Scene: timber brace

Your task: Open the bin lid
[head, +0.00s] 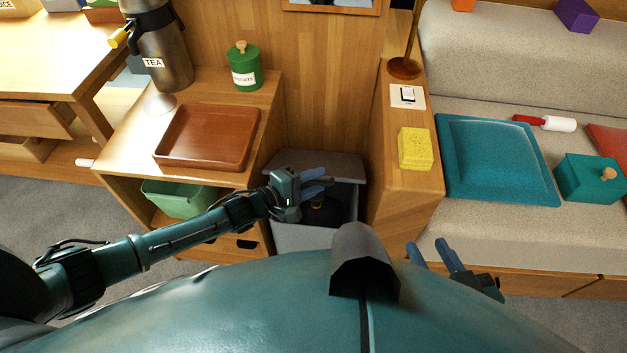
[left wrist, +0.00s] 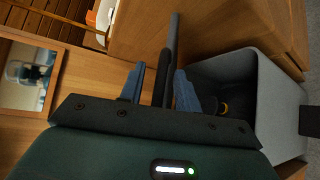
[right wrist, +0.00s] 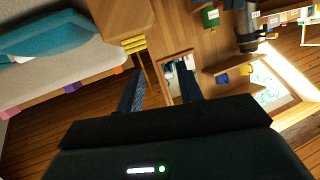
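The grey bin (head: 290,238) stands on the floor between the wooden cabinet and the bench end. Its lid (head: 290,160) is raised at the back, and the dark inside shows. In the left wrist view the bin (left wrist: 285,100) is at the right, and the lid (left wrist: 174,45) appears edge-on as a thin dark strip between my fingers. My left gripper (head: 325,180) is over the bin opening, fingers apart, with the lid's edge between them; I cannot tell whether they touch it. My right gripper (head: 430,250) is open and empty, right of the bin.
The cabinet (head: 120,150) left of the bin carries a brown tray (head: 210,137), a tea urn (head: 165,60) and a green biscuit tin (head: 245,70). A yellow sponge (head: 415,148) lies on the wooden ledge at the right. A small dark object with a yellow ring (left wrist: 222,107) is inside the bin.

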